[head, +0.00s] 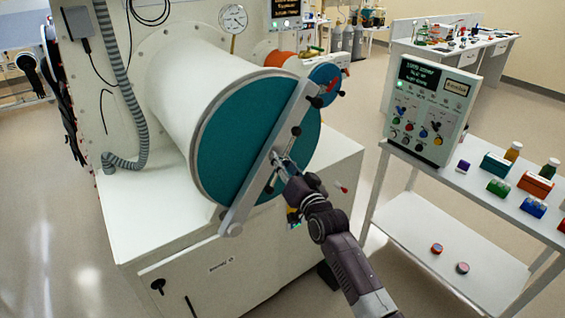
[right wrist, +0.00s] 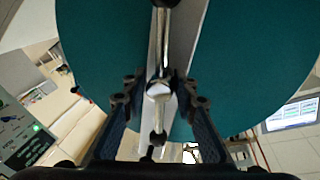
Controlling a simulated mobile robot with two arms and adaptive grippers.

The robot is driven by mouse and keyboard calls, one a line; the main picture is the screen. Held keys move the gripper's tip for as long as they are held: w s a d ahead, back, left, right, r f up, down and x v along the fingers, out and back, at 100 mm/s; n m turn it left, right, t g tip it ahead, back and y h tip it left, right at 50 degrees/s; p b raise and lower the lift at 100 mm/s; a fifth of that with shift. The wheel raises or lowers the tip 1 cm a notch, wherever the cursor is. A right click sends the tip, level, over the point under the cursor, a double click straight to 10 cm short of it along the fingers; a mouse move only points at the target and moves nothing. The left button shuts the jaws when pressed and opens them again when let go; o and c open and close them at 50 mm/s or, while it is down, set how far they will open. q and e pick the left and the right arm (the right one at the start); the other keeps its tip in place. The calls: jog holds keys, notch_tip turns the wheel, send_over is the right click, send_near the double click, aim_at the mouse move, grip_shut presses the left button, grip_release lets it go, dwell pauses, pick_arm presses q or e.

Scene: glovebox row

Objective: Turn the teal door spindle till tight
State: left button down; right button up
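The large teal door (head: 238,135) closes the end of a white cylinder, with a grey bar (head: 245,195) lying diagonally across it. The metal spindle (head: 274,157) sits at the middle of this bar, its handle slanting with dark knobs at the ends. My right gripper (head: 284,164) is at the spindle. In the right wrist view the spindle's shiny hub and handle (right wrist: 159,90) lie between the two fingers of my right gripper (right wrist: 160,88). The fingers stand apart with gaps on both sides, so it looks open. My left gripper is not in view.
A smaller teal door (head: 324,78) with an orange ring (head: 281,59) beside it is behind. A control panel (head: 428,110) stands right, on a white shelf table (head: 400,152) with bottles and coloured boxes. A ribbed hose (head: 130,105) hangs left. Floor is open at front left.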

jog(key=shift+s, duration=0.1)
jog(key=v, duration=1.2)
dwell(0.6)
